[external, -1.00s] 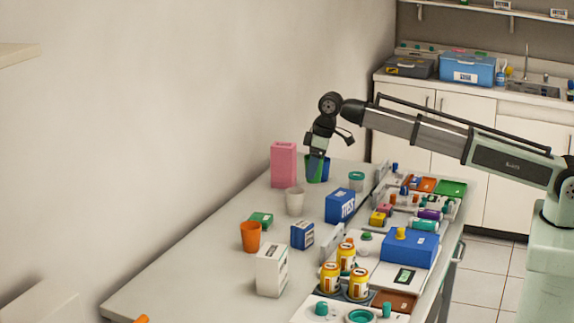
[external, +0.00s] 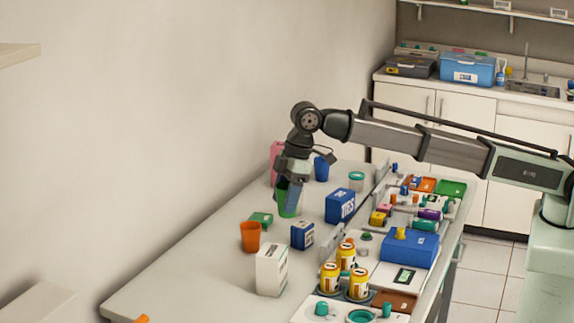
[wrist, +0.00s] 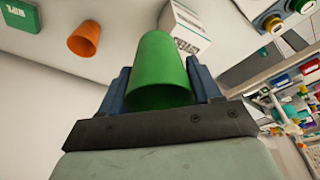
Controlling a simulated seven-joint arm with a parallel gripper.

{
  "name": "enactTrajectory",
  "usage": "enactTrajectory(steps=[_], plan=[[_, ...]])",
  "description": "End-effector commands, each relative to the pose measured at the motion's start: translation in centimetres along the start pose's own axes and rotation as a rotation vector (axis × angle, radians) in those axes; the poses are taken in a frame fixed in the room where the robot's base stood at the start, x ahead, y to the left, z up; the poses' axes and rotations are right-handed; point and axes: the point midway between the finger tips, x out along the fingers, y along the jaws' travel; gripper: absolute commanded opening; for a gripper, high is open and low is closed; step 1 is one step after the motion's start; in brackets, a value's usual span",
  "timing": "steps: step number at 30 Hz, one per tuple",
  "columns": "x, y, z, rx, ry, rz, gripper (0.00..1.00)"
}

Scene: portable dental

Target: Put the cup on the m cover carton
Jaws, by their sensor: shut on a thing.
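My gripper (external: 290,192) is shut on a green cup (external: 283,203), its blue fingers on either side of it. In the wrist view the green cup (wrist: 160,68) fills the space between the fingers (wrist: 159,88). I cannot tell how high it is above the table. A white carton (external: 271,271) stands upright near the front of the table; it shows beyond the cup in the wrist view (wrist: 184,30). A small blue-and-white carton (external: 302,236) and a flat green box (external: 261,219) are nearer my gripper. The lettering is too small to tell which is the m cover carton.
An orange cup (external: 250,237) stands left of the cartons. A pink carton (external: 276,160) and a blue cup (external: 321,168) are behind my gripper. A larger blue box (external: 340,205) is to its right. Amber bottles (external: 330,278) stand at front right.

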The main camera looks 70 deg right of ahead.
Motion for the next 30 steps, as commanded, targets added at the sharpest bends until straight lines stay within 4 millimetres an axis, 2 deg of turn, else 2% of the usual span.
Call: enactTrajectory(steps=[1,6,8,13,23,30], plan=[[-0.3,-1.6,-1.3,-0.017,0.001,-0.004,0.35],[-1.2,-4.9,-4.0,-0.039,0.002,-0.010,0.35],[-1.6,-5.4,-5.2,-0.034,0.002,-0.009,0.35],[-1.9,-4.6,-7.2,0.023,0.000,0.008,0.35],[-1.2,-4.4,-6.4,0.126,-0.001,0.036,0.34],[2.2,-4.4,-5.4,0.126,-0.002,0.036,0.34]])
